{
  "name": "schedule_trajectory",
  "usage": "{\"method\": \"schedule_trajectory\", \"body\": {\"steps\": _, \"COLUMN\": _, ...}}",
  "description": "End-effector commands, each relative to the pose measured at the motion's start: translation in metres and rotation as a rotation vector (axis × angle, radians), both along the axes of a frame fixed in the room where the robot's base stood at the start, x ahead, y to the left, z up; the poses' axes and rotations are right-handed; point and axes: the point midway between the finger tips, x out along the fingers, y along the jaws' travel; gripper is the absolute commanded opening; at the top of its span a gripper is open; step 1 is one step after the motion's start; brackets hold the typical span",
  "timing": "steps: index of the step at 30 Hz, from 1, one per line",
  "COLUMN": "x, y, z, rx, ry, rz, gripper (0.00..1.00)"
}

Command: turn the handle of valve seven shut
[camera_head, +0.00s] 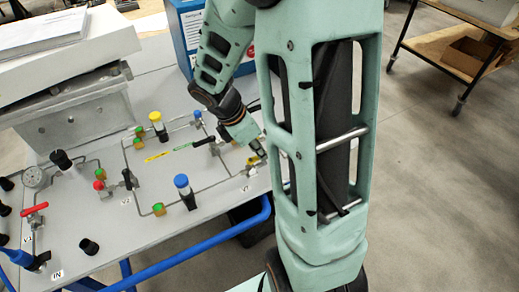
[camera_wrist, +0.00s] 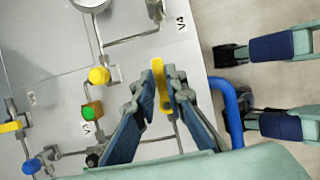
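Valve seven's yellow handle (camera_head: 253,161) is near the front right edge of the grey panel, close to a V7 label (camera_head: 244,188). In the wrist view the yellow handle (camera_wrist: 160,86) lies between my fingertips, its long side running between the two pads. My gripper (camera_head: 257,152) reaches down to it from above. The valve body under the handle is mostly hidden.
Pipes and other valves cover the panel (camera_head: 140,220), including a blue knob (camera_head: 182,180), a yellow knob (camera_head: 155,116) and a red handle (camera_head: 35,209). A blue tube rail (camera_head: 195,245) runs along the front edge. A blue box (camera_head: 188,30) stands behind.

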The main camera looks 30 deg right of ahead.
Motion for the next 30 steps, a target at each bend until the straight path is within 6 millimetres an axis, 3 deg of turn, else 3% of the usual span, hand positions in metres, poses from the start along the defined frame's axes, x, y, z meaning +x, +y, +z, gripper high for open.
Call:
{"method": "schedule_trajectory", "body": {"steps": 14, "x": -0.002, "y": 0.0, "z": 0.001, "rx": -0.001, "ry": 0.002, "rz": -0.067, "gripper": 0.0}}
{"method": "schedule_trajectory", "body": {"steps": 30, "x": -0.014, "y": 0.003, "z": 0.002, "rx": -0.002, "ry": 0.002, "rz": -0.519, "gripper": 0.0}}
